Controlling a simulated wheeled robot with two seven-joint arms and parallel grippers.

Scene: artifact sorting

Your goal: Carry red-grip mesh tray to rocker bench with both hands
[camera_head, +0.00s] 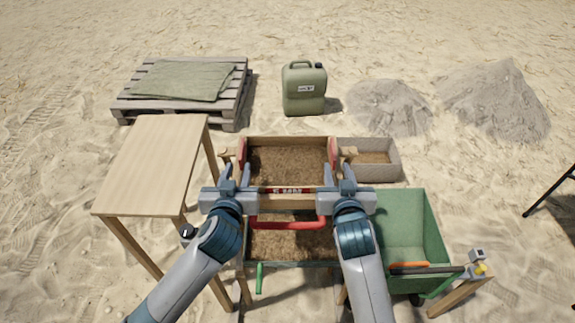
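The red-grip mesh tray (288,141) is a wooden-framed tray full of brown soil, with a red grip at each side, in the middle of the head view. It appears to sit over a wooden frame with a green handle (260,278), likely the rocker bench; my arms partly hide it. My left gripper (237,170) is at the left red grip (242,151). My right gripper (341,170) is at the right red grip (332,150). Both show a gap between the fingers; contact with the grips is unclear. A red bar (288,224) crosses nearer to me.
A wooden table (155,165) stands close on the left. A grey bin (375,173) and a green barrow (412,225) are on the right. Behind are a pallet (140,103) with a cloth, a green jerrycan (304,90) and sand piles (492,98). Open sand surrounds them.

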